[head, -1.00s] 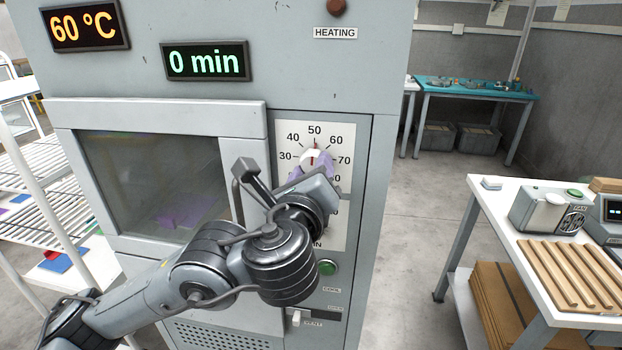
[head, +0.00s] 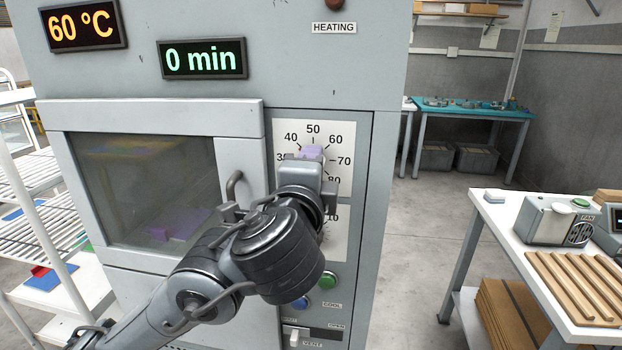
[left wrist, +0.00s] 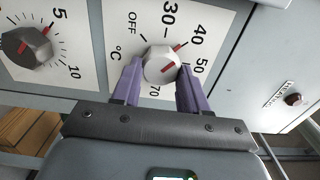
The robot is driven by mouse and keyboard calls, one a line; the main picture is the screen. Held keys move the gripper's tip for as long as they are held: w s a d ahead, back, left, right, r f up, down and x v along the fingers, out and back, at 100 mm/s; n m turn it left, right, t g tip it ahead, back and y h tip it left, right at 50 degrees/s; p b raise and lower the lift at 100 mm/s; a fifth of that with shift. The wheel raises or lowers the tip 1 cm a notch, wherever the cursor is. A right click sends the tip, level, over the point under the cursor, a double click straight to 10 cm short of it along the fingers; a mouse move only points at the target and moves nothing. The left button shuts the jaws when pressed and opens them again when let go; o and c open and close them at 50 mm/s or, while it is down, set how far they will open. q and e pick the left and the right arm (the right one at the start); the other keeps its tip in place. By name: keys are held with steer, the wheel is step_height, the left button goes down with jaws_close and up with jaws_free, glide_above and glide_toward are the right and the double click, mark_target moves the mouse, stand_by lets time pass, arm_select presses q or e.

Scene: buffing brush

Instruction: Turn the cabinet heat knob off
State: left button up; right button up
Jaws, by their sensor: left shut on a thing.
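The heat knob (left wrist: 158,68) is a pale round knob with a red pointer line, on the white °C dial plate (head: 340,135) of the grey cabinet. Its pointer leans toward the 40–50 side of the scale in the left wrist view; OFF is printed on the far side of 30. My left gripper (head: 312,155) is shut on the knob, its purple fingers on opposite sides of it, as the left wrist view (left wrist: 162,66) shows. In the head view my gripper and wrist hide the knob and the scale's lower part. My right gripper is not in view.
A second knob (left wrist: 27,47) with a red pointer sits on the timer scale beside the heat dial. The door handle (head: 234,185) is close to my left wrist. A green button (head: 328,280) and vent slider (head: 294,337) are below. A white table (head: 490,215) stands right.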

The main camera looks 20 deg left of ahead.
arm_select(q)
steer(key=shift+a+r+n+b, duration=0.1)
steer(key=shift+n+b, duration=1.8)
steer(key=shift+n, duration=2.25)
steer(key=shift+a+r+n+b, duration=0.1)
steer(key=shift+n+b, duration=1.8)
steer(key=shift+n, duration=2.25)
steer(key=o, duration=1.1)
steer(key=shift+c, duration=0.2)
steer(key=shift+s, duration=0.1)
